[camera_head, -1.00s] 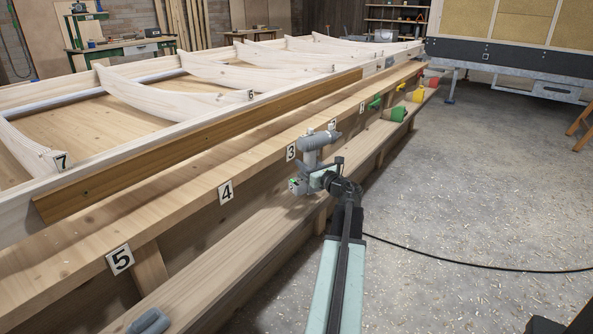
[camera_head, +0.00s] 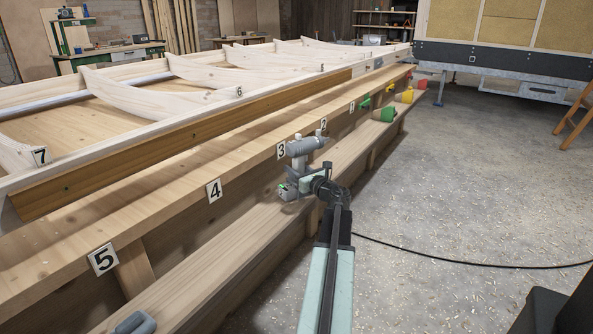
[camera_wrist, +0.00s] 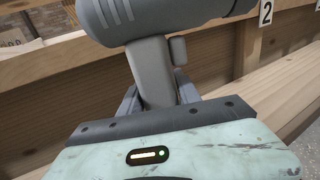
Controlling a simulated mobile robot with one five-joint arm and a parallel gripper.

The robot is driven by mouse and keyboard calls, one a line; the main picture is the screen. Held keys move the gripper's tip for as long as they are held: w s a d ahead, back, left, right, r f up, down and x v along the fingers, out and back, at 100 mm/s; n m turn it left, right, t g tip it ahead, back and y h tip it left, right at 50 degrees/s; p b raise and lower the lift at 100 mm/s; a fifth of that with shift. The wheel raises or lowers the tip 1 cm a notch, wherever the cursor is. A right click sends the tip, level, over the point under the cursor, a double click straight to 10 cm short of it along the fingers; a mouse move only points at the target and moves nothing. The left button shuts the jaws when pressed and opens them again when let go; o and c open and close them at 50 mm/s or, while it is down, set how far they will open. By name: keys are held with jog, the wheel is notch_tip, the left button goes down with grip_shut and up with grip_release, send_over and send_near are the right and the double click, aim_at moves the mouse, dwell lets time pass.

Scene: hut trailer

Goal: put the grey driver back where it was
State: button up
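The grey driver (camera_head: 306,145) is in my gripper (camera_head: 302,176), its body lying roughly level above the fingers. It is beside the long wooden bench (camera_head: 250,170), near the number 3 tag (camera_head: 281,151) and above the lower plank (camera_head: 225,255). In the wrist view the driver's handle (camera_wrist: 152,75) stands between the two fingers of my gripper (camera_wrist: 157,98), which are shut on it. The driver's body fills the top of that view, cut off by the frame. A grey part with a little green (camera_head: 287,190) shows below the fingers.
Tags 2 (camera_head: 323,124), 4 (camera_head: 214,190) and 5 (camera_head: 102,259) mark the bench edge. Green (camera_head: 383,114), yellow (camera_head: 404,97) and red (camera_head: 421,84) things sit farther along. Another grey thing (camera_head: 135,323) lies on the lower plank. The floor (camera_head: 470,190) at right is mostly clear, with a black cable (camera_head: 450,260).

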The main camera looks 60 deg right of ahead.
jog(key=shift+o, duration=1.2)
jog(key=shift+r, duration=0.25)
jog(key=v, duration=1.2)
jog(key=shift+f, duration=0.15)
